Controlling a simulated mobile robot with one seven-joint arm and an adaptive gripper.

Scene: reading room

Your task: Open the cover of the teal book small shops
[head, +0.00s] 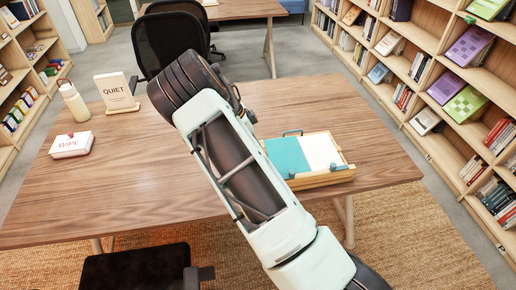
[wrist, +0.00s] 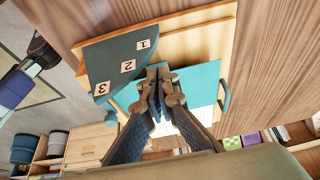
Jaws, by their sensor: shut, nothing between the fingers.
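The teal book (head: 288,157) lies in a shallow wooden cradle (head: 320,179) on the table. In the head view its left half is a flat teal panel and its right half a white page (head: 320,150), so the cover looks open. No title is readable. In the wrist view the teal panel (wrist: 205,84) lies behind my gripper (wrist: 158,74), with white page showing beneath the fingers. My gripper is shut and empty, its tips over the teal part; I cannot tell if they touch it. My arm hides the gripper in the head view.
A dark plate numbered 1, 2, 3 (wrist: 121,66) sits at the cradle's side. A white box (head: 71,145), a bottle (head: 74,103) and a QUIET sign (head: 117,92) stand at the table's left. The table's (head: 130,185) front left is clear. Shelves line both sides.

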